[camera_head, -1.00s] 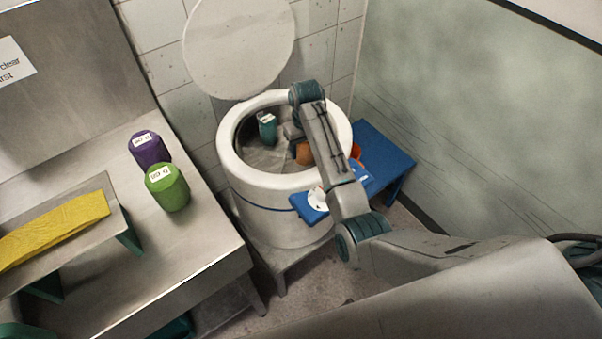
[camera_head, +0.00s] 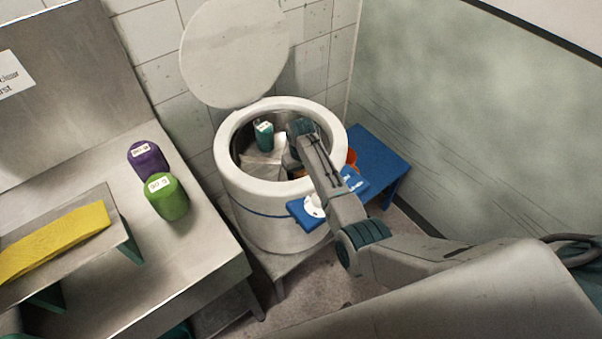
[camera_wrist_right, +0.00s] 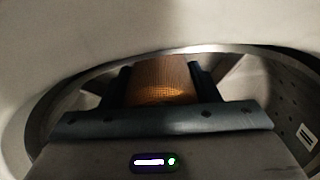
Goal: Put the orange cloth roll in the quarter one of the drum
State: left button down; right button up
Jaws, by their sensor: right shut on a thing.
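The white drum (camera_head: 236,185) stands open, its round lid (camera_head: 235,50) raised behind it. My right arm reaches down over the drum's rim. In the right wrist view my right gripper (camera_wrist_right: 160,85) is shut on the orange cloth roll (camera_wrist_right: 160,80), inside the drum's opening. In the head view the wrist hides the gripper's fingertips, and only a sliver of orange (camera_head: 299,173) shows beside it. A teal jar with a white label (camera_head: 264,138) is inside the drum at the back left. Pale dividers show in the drum; their quarter labels cannot be read. My left gripper is not in view.
A steel bench (camera_head: 150,245) at left holds a purple jar (camera_head: 147,161), a green jar (camera_head: 166,198) and a yellow cloth (camera_head: 55,240) on a raised stand. A blue stool (camera_head: 375,158) with an orange item (camera_head: 351,158) is right of the drum.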

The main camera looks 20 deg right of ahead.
jog(key=o, duration=1.1)
jog(key=shift+f, duration=0.1)
jog(key=shift+o, duration=0.2)
jog(key=shift+r, duration=0.2)
notch_tip(320, 180, up, 12)
jog(key=shift+f+b, duration=0.1)
jog(key=shift+b, duration=0.75)
